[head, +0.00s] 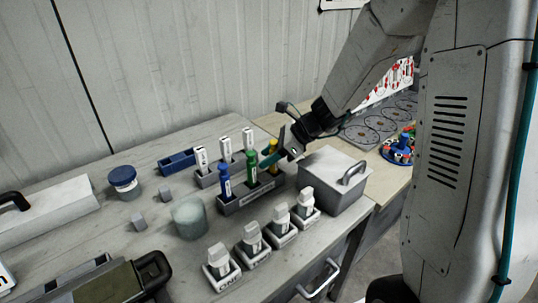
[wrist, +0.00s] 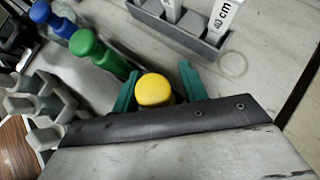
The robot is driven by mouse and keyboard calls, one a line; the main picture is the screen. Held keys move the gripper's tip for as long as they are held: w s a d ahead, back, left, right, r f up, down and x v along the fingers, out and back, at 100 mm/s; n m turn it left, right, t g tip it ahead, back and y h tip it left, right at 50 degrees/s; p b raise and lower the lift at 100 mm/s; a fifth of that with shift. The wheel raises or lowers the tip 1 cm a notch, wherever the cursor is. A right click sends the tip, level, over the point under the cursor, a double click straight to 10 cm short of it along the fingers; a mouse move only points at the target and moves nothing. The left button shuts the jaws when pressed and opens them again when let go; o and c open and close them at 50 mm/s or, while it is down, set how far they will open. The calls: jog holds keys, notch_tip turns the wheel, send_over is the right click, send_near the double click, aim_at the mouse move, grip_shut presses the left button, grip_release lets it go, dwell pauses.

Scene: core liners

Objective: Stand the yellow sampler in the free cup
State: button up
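The yellow sampler (wrist: 154,90) shows in the wrist view as a round yellow cap between the two teal fingers of my gripper (wrist: 158,85). The fingers are apart, with a small gap to the right of the cap, so my gripper looks open around it. In the head view the yellow sampler (head: 273,146) looks upright at the right end of the grey rack (head: 232,208), in line with the green sampler (head: 250,166) and the blue sampler (head: 224,182). My gripper (head: 272,158) is right at it and hides its lower part. I cannot make out which cup is free.
A second grey rack (head: 207,181) behind holds white marked tubes (head: 225,148). Several pale cups with grey-white pieces (head: 252,238) stand in front. A grey lidded box (head: 328,180) is close on the right. A translucent jar (head: 189,218) and a blue-lidded tub (head: 123,178) stand left.

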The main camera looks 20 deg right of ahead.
jog(key=shift+r, duration=0.2)
jog(key=v, duration=1.1)
jog(key=s+a+r+n+g+h, duration=0.2)
jog(key=s+a+r+n, duration=0.1)
jog(key=s+n, duration=0.45)
jog(key=s+a+r+n+g+h, duration=0.1)
jog(key=s+a+r+n, duration=0.15)
jog(key=s+n, duration=0.45)
jog(key=s+d+n+h, duration=0.1)
jog(key=s+n+h, duration=0.4)
jog(key=s+n, duration=0.4)
jog(key=s, duration=0.3)
jog(key=shift+d, duration=0.35)
jog(key=shift+s+r, duration=0.1)
jog(key=shift+r, duration=0.05)
